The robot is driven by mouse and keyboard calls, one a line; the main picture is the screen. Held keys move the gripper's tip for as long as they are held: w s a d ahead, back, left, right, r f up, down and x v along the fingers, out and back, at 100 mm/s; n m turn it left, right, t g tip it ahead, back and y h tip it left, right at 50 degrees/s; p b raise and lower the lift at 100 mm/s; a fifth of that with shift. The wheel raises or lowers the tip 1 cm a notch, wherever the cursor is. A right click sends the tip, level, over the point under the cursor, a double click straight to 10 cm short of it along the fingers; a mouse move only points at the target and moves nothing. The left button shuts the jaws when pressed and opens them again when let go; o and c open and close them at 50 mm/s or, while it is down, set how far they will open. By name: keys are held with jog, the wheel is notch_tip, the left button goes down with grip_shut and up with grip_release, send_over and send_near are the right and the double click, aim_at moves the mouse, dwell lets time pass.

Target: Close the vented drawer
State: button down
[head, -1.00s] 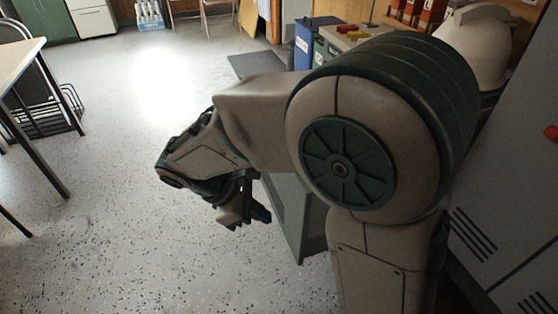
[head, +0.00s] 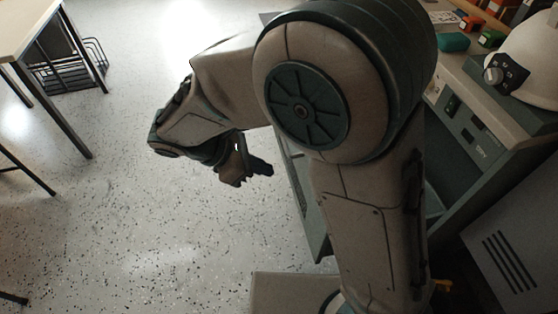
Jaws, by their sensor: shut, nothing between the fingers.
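A grey-green drawer (head: 311,215) stands pulled out from the cabinet (head: 465,125) on the right. Its long outer front panel shows to the left of my arm, and part of its inside shows to the right of it. My arm covers most of the drawer's middle. I cannot make out vents on its front from here. My gripper (head: 262,172) is shut and empty. It is on the open-floor side, left of the drawer front, and appears apart from it with a small gap.
A grey panel with slots (head: 505,262) stands at lower right. A white helmet (head: 535,55) and small coloured boxes (head: 490,38) sit on the cabinet top. A table (head: 25,25) and a black wire rack (head: 75,72) are at left. Speckled floor (head: 130,220) between is clear.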

jog(key=w+d+f+b, duration=0.2)
jog(key=d+f, duration=0.4)
jog(key=d, duration=0.4)
jog(key=shift+w+b, duration=0.35)
jog(key=shift+b, duration=0.15)
